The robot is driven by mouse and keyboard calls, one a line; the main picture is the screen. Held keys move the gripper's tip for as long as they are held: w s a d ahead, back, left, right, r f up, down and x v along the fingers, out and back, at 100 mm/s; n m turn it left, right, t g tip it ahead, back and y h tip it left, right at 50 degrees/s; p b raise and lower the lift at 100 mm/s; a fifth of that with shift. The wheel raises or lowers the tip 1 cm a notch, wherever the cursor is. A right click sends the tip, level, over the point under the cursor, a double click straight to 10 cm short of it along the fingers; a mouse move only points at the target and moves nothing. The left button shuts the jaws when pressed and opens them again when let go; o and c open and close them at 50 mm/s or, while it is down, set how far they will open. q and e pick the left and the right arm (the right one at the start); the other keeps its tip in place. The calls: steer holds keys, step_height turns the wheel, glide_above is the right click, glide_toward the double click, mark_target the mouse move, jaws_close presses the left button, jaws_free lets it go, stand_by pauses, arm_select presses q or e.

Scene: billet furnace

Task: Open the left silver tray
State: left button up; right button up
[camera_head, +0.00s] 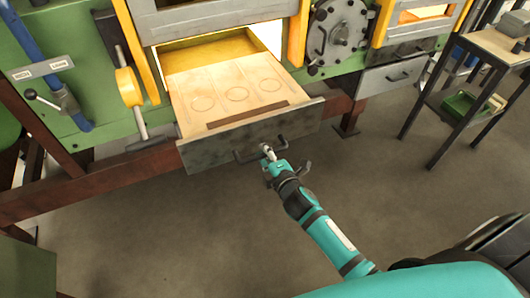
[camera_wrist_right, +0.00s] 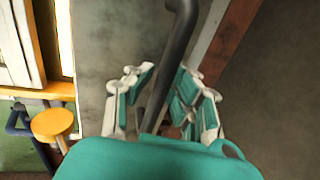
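The left silver tray (camera_head: 250,139) is a grey metal front with a drawer bed behind it, pulled well out of the green furnace. Its pale bed (camera_head: 222,88) shows three round outlines. The dark bar handle (camera_head: 243,156) is on the front face. My right gripper (camera_head: 270,160) is at the handle. In the right wrist view, the handle (camera_wrist_right: 181,40) runs between the spread fingers of the right gripper (camera_wrist_right: 162,92); a gap shows beside the bar, so the fingers look open around it. My left gripper is not in view.
A second silver tray (camera_head: 393,76) sits shut in the furnace at the right. A dark-framed table (camera_head: 500,46) with a green bin (camera_head: 466,106) stands at the far right. A yellow round knob (camera_head: 128,87) is left of the open tray. The floor in front is clear.

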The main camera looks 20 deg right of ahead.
steer(key=o, duration=0.3)
steer(key=v, duration=1.2)
steer(key=shift+f, duration=0.1)
steer(key=s+f+m+g, duration=0.3)
steer(key=s+f, duration=0.1)
steer(key=f, duration=0.6)
steer(key=s+f+m+g, duration=0.2)
steer(key=s+f, duration=0.2)
steer(key=f, duration=0.7)
steer(key=s+f+m+g, duration=0.3)
steer(key=s+f, duration=0.1)
steer(key=f, duration=0.6)
steer(key=s+f+m+g, duration=0.2)
steer(key=s+f, duration=0.3)
steer(key=s, duration=0.3)
steer(key=s+d+f+m+g, duration=0.1)
steer(key=s+f+m+g, duration=0.1)
steer(key=s+f, duration=0.3)
steer(key=s+d+f+m+g, duration=0.1)
steer(key=s+f+m, duration=0.3)
steer(key=s, duration=0.7)
steer(key=shift+s+d+f+g+h, duration=0.1)
steer(key=shift+s+f+g+h, duration=0.15)
steer(key=shift+f+g, duration=0.5)
